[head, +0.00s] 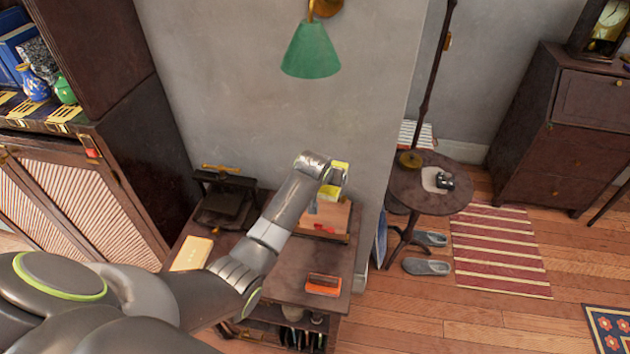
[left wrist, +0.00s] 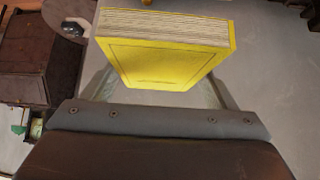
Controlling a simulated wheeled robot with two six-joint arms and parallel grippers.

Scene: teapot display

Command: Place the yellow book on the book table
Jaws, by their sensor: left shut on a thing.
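The yellow book (head: 339,166) is held up in front of the grey wall, partly hidden behind my left gripper (head: 332,178). In the left wrist view the yellow book (left wrist: 165,62) fills the space between the fingers, with its cover and page edges showing. My left gripper is shut on it. In the head view it appears over the back right part of a dark wooden table (head: 291,267), which looks like the book table; the height of the book above it is hard to tell. My right gripper is not in view.
A round side table (head: 430,190) stands to the right. The tabletop around the orange item looks bare.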

